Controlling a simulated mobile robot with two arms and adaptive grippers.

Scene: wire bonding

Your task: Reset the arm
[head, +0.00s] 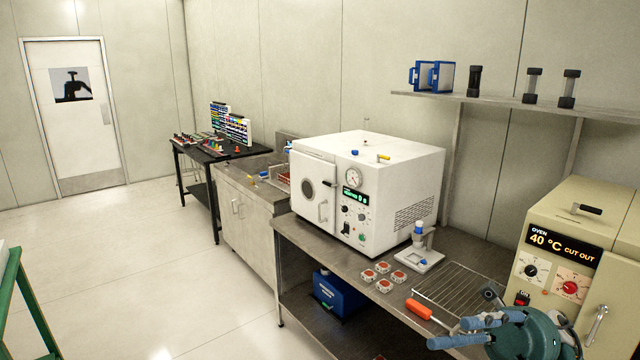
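My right gripper (448,333) is at the bottom right. Its blue-grey fingers point left and stand apart, with no object seen between them. The teal wrist behind it is partly cut off by the bottom edge. In the picture it overlaps the front edge of the steel bench (340,268), just below an orange-handled tool (420,309) and left of the beige oven (555,262). I cannot tell how far above the bench it is. My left gripper is not in view.
A white vacuum chamber (375,180), a small stand (420,250), several red-and-white pieces (384,285) and a wire rack (460,285) occupy the bench. A shelf (500,102) hangs above. A blue box (336,292) sits below. The floor at left is clear beyond a green frame (30,300).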

